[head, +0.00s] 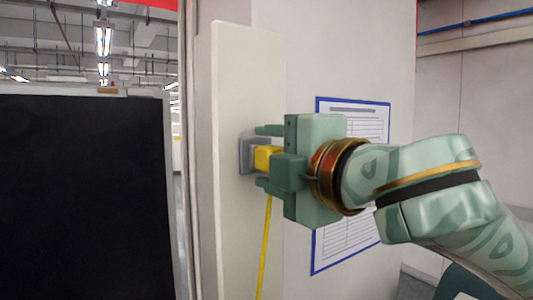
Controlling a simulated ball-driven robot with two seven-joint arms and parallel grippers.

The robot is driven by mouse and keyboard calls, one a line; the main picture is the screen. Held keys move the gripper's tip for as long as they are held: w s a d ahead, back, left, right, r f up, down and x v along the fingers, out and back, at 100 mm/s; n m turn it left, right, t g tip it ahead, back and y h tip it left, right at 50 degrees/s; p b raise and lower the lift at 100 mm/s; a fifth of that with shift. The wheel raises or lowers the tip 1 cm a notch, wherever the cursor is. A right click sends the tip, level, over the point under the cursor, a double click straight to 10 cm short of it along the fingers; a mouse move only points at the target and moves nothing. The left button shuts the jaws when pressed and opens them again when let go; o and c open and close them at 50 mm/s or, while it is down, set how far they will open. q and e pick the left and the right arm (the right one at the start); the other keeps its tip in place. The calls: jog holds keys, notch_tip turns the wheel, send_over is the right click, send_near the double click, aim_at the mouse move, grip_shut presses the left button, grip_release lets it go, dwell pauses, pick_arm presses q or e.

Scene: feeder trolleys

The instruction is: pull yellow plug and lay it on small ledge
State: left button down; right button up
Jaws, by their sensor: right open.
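The yellow plug (264,158) sits at the grey socket (246,153) on the pale wall post. A yellow cable (265,245) hangs straight down below it. My right gripper (262,158) comes in from the right with its fingers apart, one above and one below the plug. I cannot tell whether either finger touches it. The gripper body hides the right part of the plug. The small ledge is not visible. My left gripper is not in view.
A sheet with a blue frame (325,250) hangs on the wall behind my right arm. A large black panel (80,200) stands at the left. A narrow gap shows between the panel and the post.

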grip_shut()
jog(key=shift+s, duration=0.1)
jog(key=shift+p+v, duration=1.2)
jog(key=shift+v, duration=1.7)
jog(key=shift+d, duration=0.1)
